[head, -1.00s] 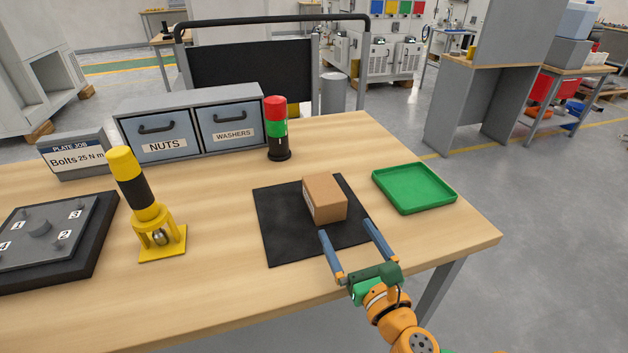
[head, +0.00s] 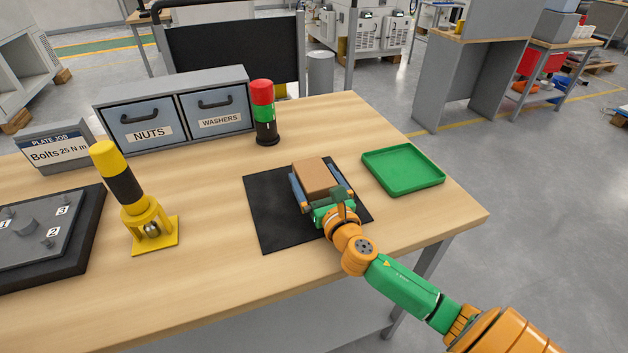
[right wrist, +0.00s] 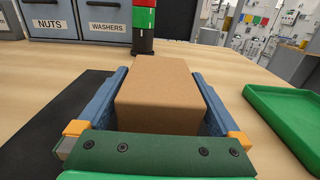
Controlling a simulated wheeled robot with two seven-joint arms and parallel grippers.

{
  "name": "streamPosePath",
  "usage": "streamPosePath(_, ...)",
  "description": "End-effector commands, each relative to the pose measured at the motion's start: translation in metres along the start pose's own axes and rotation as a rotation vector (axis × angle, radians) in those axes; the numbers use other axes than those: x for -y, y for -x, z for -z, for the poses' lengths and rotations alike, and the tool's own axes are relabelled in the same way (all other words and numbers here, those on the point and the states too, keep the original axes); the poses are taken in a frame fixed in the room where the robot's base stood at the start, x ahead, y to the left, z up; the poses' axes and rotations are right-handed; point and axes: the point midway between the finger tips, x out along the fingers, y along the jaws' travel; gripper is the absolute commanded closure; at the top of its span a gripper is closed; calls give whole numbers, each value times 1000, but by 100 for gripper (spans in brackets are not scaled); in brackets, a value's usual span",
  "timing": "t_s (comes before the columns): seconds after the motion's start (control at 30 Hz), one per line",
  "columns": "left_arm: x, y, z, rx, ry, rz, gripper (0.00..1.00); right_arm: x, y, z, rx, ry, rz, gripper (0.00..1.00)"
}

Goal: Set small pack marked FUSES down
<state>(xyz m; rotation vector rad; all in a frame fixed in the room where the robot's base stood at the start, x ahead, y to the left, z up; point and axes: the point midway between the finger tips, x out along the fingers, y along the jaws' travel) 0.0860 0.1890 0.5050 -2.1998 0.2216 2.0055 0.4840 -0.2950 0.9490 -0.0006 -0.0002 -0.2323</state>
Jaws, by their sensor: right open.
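A small brown cardboard pack (head: 322,174) sits on the black mat (head: 268,222) on the wooden table. No FUSES marking is legible on its visible faces. My right gripper (head: 320,190) is open, with one blue finger on each side of the pack. In the right wrist view the pack (right wrist: 158,95) stands between the two fingers (right wrist: 160,105), with a narrow gap seeming to show at each side. My left gripper is not in view.
A green tray (head: 403,186) lies right of the mat. A stack light (head: 264,114), a drawer unit marked NUTS and WASHERS (head: 175,108) and a yellow-and-black tool (head: 122,190) stand behind and left. The table between tool and mat is clear.

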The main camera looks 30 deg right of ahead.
Motion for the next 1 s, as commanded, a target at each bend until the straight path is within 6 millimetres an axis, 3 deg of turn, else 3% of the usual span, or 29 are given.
streamPosePath(0.23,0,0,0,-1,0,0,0,0,-3,0,0,-1,-1,3)
streamPosePath(0.5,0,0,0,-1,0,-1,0,0,-3,0,0,0,-1,74)
streamPosePath(0.77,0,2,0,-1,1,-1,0,0,-3,-3,1,0,-1,74)
streamPosePath(1.0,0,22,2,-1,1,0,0,0,-3,-39,3,2,-2,74)
